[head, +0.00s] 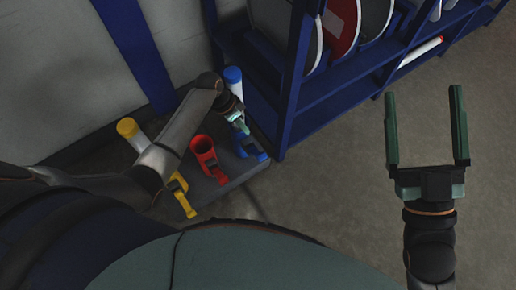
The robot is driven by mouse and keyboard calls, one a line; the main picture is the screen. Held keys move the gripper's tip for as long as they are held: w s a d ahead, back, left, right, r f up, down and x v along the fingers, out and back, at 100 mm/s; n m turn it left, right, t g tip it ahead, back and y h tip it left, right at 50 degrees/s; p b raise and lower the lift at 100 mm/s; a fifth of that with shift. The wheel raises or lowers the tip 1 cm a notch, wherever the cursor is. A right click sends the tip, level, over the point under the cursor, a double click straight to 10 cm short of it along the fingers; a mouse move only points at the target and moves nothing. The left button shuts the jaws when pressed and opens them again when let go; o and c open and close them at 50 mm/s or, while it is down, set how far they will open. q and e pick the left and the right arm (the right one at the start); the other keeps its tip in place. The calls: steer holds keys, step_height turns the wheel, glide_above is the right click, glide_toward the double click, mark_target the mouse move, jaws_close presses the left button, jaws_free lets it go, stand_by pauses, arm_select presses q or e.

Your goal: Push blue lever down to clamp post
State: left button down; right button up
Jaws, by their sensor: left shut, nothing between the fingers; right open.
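The blue lever (258,152) sits low at the right end of a dark base block (222,182). A post with a blue top (232,76) rises behind it, and my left arm partly hides where it meets the base. My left gripper (243,129) is shut and empty, just above the blue lever; I cannot tell whether it touches it. My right gripper (425,125) is open and empty, with its fingers pointing up the picture over bare floor, far to the right of the base.
A yellow-topped post (128,128) leans at the left. A blue rack (315,95) with round signs stands close to the right of the blue lever. The floor at right is clear.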

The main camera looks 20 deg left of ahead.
stand_by(0.3)
steer(key=s+r+n+y+b, duration=0.1)
steer(key=s+r+n+y, duration=0.2)
steer(key=s+r+y, duration=0.15)
arm_select(q)
steer(key=b, duration=0.6)
glide_toward(261, 154)
steer(key=x, duration=0.6)
steer(key=shift+w, duration=0.25)
steer(key=shift+s+d+f, duration=0.15)
steer(key=shift+f, duration=0.15)
arm_select(e)
steer(key=shift+y, duration=0.45)
steer(key=shift+w+a+f, duration=0.1)
steer(key=shift+a+f, duration=0.1)
steer(key=shift+f, duration=0.6)
steer(key=shift+s+a+f, duration=0.1)
steer(key=shift+a+f, duration=0.15)
steer(key=shift+f, duration=0.55)
steer(key=shift+w+a+f, duration=0.1)
steer(key=shift+a+f, duration=0.1)
steer(key=shift+f, duration=0.6)
arm_select(q)
steer(key=shift+s, duration=0.1)
arm_select(e)
steer(key=shift+d+r, duration=0.1)
steer(key=shift+d, duration=0.05)
